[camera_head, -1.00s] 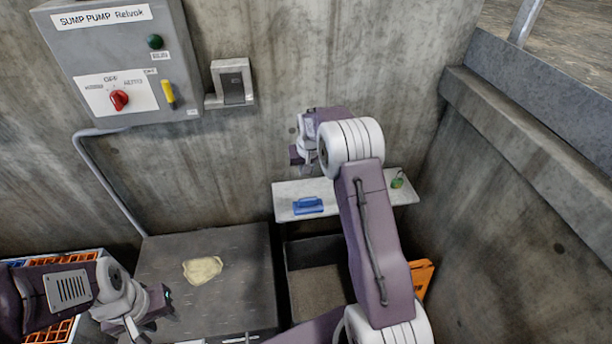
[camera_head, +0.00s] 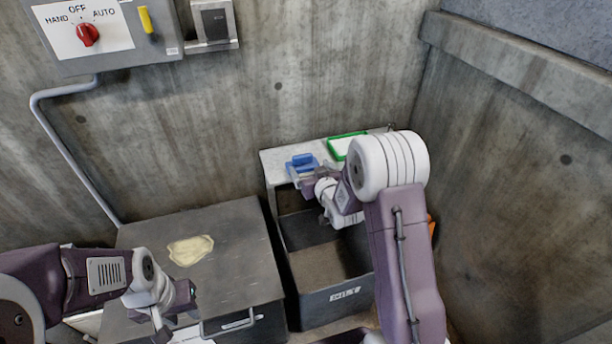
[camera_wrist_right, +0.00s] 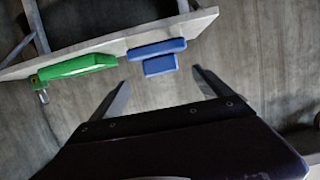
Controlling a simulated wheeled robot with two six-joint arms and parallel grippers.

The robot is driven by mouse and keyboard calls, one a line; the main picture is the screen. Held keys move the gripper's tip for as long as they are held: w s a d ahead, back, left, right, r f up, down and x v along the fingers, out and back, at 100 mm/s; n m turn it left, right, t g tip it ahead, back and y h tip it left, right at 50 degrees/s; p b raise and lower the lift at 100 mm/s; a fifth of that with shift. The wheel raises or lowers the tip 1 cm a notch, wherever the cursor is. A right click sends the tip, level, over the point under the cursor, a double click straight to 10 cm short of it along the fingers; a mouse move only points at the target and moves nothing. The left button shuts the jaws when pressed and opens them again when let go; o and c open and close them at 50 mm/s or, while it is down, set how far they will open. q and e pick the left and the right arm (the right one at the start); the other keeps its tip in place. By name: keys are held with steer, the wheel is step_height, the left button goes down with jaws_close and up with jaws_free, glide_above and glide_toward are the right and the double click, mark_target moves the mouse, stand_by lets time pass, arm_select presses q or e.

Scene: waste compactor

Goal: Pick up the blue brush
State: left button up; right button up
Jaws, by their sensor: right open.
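The blue brush (camera_head: 302,160) lies on the left part of a pale shelf against the concrete wall. It also shows in the right wrist view (camera_wrist_right: 158,52), just beyond the fingertips. My right gripper (camera_head: 300,178) is at the shelf's front edge, next to the brush, and partly covers it in the head view. In the right wrist view the right gripper (camera_wrist_right: 160,80) is open, with the brush ahead of the gap and nothing between the fingers. My left gripper (camera_head: 163,332) hangs over the front of the grey metal box, far from the brush; its fingers are unclear.
A green-edged item (camera_head: 346,144) lies right of the brush on the shelf (camera_head: 275,158). A dark open bin (camera_head: 335,300) stands below. The grey metal box (camera_head: 225,235) at left carries a pale flat patch (camera_head: 190,250). A control panel (camera_head: 100,30) hangs upper left.

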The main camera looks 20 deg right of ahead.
mark_target(303, 158)
steer(key=p+x, duration=0.2)
steer(key=x, duration=0.1)
steer(key=shift+w+r+p, duration=0.15)
steer(key=shift+r+p, duration=0.05)
steer(key=shift+p, duration=0.1)
steer(key=shift+w+f, duration=0.15)
steer(key=shift+w+a+p, duration=0.1)
steer(key=shift+w+p, duration=0.5)
steer(key=shift+p, duration=0.05)
steer(key=b+x, duration=0.1)
steer(key=x, duration=0.3)
steer(key=shift+f, duration=0.1)
steer(key=shift+c, duration=0.6)
steer(key=c, duration=1.5)
